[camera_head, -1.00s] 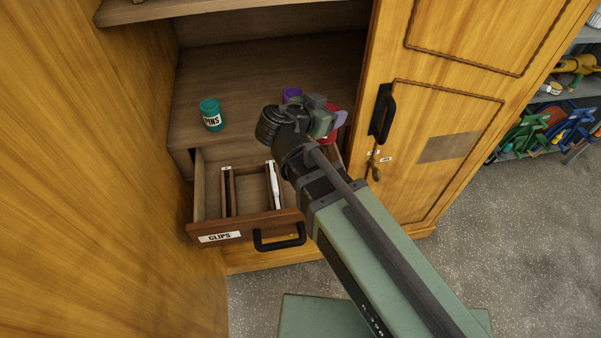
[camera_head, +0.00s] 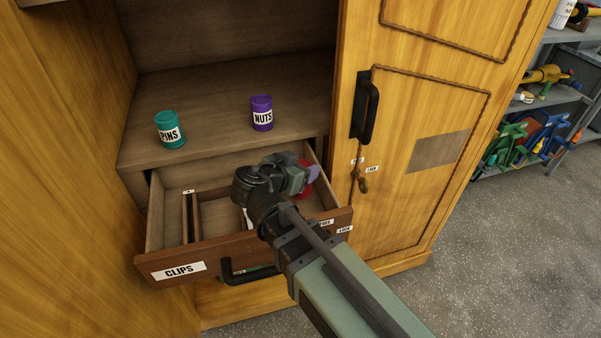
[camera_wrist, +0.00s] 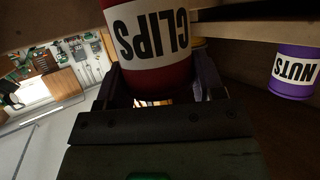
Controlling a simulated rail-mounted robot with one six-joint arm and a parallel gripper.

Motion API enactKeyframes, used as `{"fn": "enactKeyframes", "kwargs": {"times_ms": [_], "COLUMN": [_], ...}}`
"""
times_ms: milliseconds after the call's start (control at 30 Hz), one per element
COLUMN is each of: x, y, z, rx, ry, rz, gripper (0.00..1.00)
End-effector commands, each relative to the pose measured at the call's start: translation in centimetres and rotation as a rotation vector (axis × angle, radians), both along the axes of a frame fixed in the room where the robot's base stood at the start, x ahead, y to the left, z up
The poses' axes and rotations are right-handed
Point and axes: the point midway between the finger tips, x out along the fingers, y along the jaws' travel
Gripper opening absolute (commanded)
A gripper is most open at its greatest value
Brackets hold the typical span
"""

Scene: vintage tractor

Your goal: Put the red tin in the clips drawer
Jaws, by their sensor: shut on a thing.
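The red tin (camera_wrist: 150,75) carries a white CLIPS label and fills the top middle of the wrist view, between my gripper's fingers. In the head view the red tin (camera_head: 305,191) shows only in part behind my gripper (camera_head: 300,178), which is shut on it. The clips drawer (camera_head: 165,262) is pulled open, with a CLIPS label on its front. My gripper and the tin appear over the drawer's right part; how high the tin is above the drawer floor I cannot tell.
A teal PINS tin (camera_head: 170,130) and a purple NUTS tin (camera_head: 261,113) stand on the shelf behind the drawer. Wooden dividers (camera_head: 190,217) split the drawer's left part. A closed cabinet door with a black handle (camera_head: 365,105) is at the right.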

Motion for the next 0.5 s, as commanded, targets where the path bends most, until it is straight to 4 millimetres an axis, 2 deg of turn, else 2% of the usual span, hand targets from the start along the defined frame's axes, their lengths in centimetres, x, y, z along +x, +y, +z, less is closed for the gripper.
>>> {"fn": "enactKeyframes", "kwargs": {"times_ms": [500], "x": [0.0], "y": [0.0], "z": [-1.2], "rx": [0.000], "ry": [0.000], "rz": [0.000], "gripper": [0.29]}}
